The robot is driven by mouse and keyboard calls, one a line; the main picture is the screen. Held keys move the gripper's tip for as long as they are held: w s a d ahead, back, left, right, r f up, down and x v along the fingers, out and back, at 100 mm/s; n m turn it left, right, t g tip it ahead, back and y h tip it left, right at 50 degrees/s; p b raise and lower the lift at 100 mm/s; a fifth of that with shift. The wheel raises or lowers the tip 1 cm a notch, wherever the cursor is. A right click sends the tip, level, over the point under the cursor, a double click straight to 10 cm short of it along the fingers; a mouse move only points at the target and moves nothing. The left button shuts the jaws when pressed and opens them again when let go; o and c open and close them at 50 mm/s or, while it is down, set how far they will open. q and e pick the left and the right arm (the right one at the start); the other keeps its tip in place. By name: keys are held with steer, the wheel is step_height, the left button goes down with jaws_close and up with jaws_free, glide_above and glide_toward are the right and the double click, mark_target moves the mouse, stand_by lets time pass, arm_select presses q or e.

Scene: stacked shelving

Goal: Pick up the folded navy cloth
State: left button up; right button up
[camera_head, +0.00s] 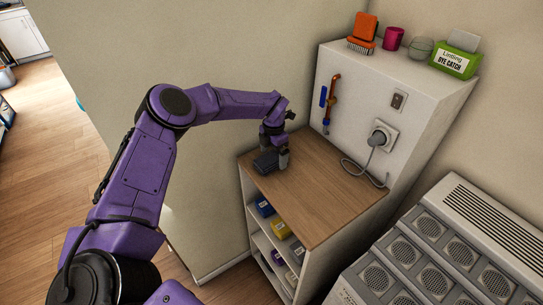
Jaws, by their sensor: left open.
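The folded navy cloth (265,162) is a small dark bundle lying on the wooden top of the shelf unit, near its back left corner. My left arm reaches in from the left, and my left gripper (275,157) points down at the cloth. The gripper is open. One grey finger shows at the cloth's right side; the far finger is hard to make out. I cannot tell whether the fingers touch the cloth. My right gripper is not in view.
The wooden top (318,195) is otherwise mostly clear, with a cable (365,172) at its right. A white cabinet (365,98) rises behind, carrying an orange brush (362,35) and a green box (455,61). Boxes fill the lower shelves. A grey speaker-like unit (440,250) stands at right.

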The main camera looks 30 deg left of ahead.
arm_select(q)
steer(key=shift+f, duration=0.55)
steer(key=shift+s+a+f, duration=0.15)
steer(key=shift+a+f, duration=0.05)
steer(key=shift+f, duration=0.1)
steer(key=shift+d, duration=0.1)
steer(key=c, duration=1.1)
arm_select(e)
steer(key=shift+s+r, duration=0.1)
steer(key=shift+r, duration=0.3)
arm_select(q)
steer(key=shift+o, duration=0.2)
steer(key=shift+r, duration=0.15)
steer(key=shift+r, duration=0.25)
steer(key=r+b, duration=0.1)
steer(key=r, duration=0.1)
steer(key=shift+d+r+b, duration=0.2)
steer(key=shift+r+b, duration=0.2)
steer(key=s+d+r+b, duration=0.6)
steer(key=s+d+r, duration=0.2)
steer(key=d+r, duration=0.1)
steer(key=shift+s+d+r, duration=0.3)
steer(key=shift+d, duration=0.5)
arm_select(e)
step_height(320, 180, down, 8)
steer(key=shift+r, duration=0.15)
